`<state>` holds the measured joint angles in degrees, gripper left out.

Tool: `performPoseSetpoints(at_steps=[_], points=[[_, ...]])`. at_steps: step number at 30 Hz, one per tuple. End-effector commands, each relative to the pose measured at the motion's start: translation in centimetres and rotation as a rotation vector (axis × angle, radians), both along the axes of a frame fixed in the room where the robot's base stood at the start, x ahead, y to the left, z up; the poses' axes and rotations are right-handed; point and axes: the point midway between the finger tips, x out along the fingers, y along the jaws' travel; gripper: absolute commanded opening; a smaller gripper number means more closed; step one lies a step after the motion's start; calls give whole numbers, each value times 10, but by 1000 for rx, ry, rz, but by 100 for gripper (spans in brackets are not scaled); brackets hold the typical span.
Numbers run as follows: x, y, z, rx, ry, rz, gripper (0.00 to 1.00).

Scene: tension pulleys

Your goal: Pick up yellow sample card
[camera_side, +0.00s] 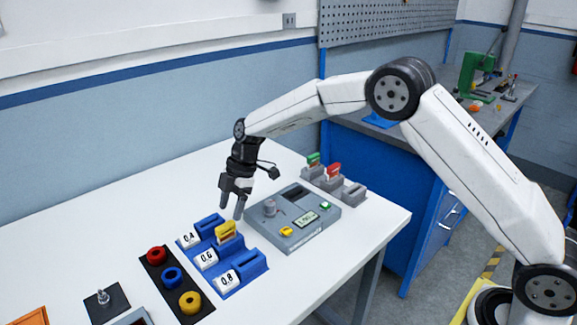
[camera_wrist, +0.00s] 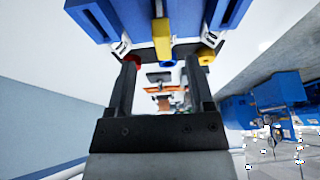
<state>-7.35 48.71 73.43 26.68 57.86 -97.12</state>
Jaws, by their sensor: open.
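The yellow sample card (camera_side: 225,231) stands in the middle slot of the blue holder (camera_side: 250,262), by the white 0.6 label. My gripper (camera_side: 231,212) is open and empty, pointing down just above and behind the card in the side view. In the wrist view the yellow card (camera_wrist: 161,38) shows ahead, between the lines of the two fingers of my gripper (camera_wrist: 161,62). The fingers look apart from the card. The card's lower part is hidden in the slot.
A grey device (camera_side: 293,220) with a small display is close to the right of the gripper. Grey holders with a green card (camera_side: 313,159) and a red card (camera_side: 333,170) stand behind it. A black tray (camera_side: 174,284) with red, blue and yellow rings is in front left.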

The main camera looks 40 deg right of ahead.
Motion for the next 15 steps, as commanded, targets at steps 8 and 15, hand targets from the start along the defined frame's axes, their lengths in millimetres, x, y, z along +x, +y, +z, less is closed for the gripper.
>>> performPoseSetpoints(at_steps=[8,15], points=[[-1,6,-15,0,0,0,68],[-1,8,-21,0,0,-1,68]])
